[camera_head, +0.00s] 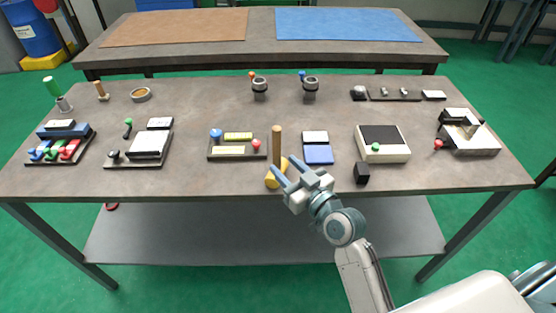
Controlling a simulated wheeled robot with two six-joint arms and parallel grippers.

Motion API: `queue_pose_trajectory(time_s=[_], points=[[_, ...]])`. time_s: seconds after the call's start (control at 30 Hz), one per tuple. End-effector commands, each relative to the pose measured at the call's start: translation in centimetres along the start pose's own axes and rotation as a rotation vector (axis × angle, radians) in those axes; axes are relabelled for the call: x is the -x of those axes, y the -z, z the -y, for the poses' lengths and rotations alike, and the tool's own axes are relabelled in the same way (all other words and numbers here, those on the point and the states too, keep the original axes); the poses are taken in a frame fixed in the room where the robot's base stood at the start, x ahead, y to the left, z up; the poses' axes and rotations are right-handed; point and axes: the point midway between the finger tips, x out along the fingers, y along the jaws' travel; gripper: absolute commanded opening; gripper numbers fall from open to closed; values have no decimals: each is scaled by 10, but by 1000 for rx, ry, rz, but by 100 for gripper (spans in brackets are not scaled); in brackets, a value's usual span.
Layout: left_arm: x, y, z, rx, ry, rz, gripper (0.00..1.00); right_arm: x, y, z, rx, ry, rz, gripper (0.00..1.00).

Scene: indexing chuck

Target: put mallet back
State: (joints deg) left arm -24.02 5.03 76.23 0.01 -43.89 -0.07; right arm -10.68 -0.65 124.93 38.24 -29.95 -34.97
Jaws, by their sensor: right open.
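My left gripper is not in view.
Two round cups on stands (260,88) stand behind. The table's middle between these rows is clear.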

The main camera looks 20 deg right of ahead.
Motion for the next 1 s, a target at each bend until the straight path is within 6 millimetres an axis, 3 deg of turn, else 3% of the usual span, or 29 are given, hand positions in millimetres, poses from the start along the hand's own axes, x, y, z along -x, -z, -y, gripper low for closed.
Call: queue_pose_trajectory(time_s=[0.2,0.4,0.87,1.0], points=[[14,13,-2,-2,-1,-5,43,47,-2,0,4,2,3,41],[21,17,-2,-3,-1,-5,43,70,-1,0,2,1,2,41],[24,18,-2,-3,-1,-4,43,76,-1,1,1,3,6,41],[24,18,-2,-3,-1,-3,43,83,-20,7,5,23,109,41]])
